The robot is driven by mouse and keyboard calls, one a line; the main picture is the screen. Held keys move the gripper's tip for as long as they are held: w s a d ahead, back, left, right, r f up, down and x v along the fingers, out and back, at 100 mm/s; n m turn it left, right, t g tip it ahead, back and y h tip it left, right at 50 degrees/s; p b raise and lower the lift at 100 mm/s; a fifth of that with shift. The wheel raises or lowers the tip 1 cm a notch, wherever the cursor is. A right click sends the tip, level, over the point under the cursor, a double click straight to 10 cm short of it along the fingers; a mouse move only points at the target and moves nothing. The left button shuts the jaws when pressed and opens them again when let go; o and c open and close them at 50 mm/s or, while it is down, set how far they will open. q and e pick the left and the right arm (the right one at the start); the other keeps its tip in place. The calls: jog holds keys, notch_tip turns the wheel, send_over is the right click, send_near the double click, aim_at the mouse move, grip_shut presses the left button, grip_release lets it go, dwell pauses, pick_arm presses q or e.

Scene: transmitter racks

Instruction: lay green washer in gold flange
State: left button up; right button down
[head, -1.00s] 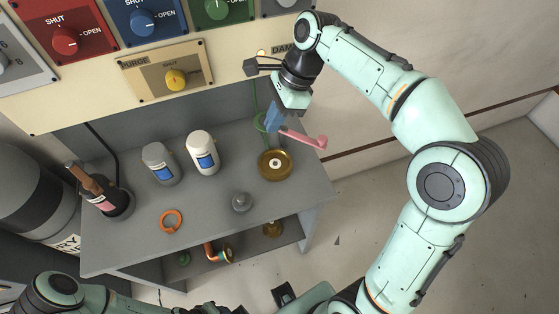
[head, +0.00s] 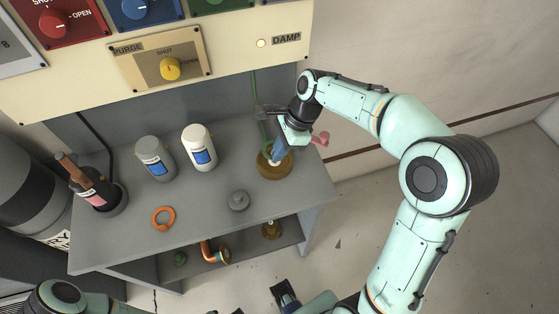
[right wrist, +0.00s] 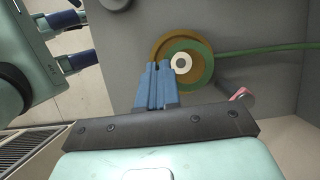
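My right gripper (head: 276,156) is over the gold flange (head: 275,172) at the right end of the grey bench. In the right wrist view its blue fingers (right wrist: 159,70) are closed together on the rim of the green washer (right wrist: 205,65). The washer overlaps the gold flange (right wrist: 163,42) and sits off-centre from it, with the flange's pale centre post (right wrist: 181,63) showing through the hole. I cannot tell whether washer and flange touch. My left gripper (right wrist: 75,40) is empty, its two fingers apart.
A pink hooked piece (head: 320,139) is beside the flange. A grey knob (head: 238,201), an orange ring (head: 163,218), a white bottle (head: 199,149), a grey bottle (head: 155,160) and a dark bottle (head: 95,187) stand along the bench.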

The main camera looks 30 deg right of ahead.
jog(key=shift+f+b, duration=0.35)
jog(key=shift+f, duration=1.9)
jog(key=shift+f, duration=0.2)
jog(key=c, duration=1.6)
grip_release()
jog(key=shift+c, duration=0.2)
jog(key=p+v, duration=0.2)
jog(key=v, duration=1)
jog(key=shift+r, duration=0.2)
